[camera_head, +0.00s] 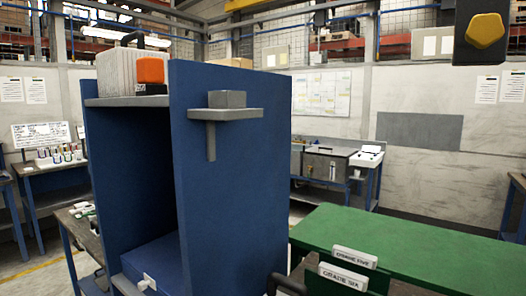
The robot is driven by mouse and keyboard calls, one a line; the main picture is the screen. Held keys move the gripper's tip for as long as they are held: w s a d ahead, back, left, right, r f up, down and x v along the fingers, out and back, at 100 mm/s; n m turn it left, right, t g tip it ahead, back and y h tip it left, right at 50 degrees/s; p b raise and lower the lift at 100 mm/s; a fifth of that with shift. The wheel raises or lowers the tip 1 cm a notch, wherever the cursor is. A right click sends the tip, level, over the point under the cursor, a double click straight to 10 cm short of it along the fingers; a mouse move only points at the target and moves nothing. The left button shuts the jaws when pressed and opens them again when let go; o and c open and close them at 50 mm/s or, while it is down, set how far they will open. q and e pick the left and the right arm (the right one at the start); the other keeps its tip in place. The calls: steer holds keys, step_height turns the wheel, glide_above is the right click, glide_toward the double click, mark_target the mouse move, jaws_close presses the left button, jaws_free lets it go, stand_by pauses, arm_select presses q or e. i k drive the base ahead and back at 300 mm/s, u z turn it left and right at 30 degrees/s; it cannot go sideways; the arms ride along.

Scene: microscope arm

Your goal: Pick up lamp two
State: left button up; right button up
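I cannot make out any lamp marked two. Two white labels stand at the front edge of a green-topped bench at the lower right. One label (355,256) ends in "FIVE" and the other label (343,277) seems to end in "SIX". Neither of my grippers can be made out. A dark curved piece shows at the bottom edge, and I cannot tell what it is.
A tall blue cabinet (235,180) fills the left centre, with a small grey shelf (226,114) on its side. An orange block (151,70) sits on top. The green bench top (420,250) is bare. A dark box with a yellow knob (485,31) is at upper right.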

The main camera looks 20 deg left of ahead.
mark_target(150, 71)
steer(key=z, duration=2.15)
steer(key=k, duration=1.95)
steer(key=u, duration=2.25)
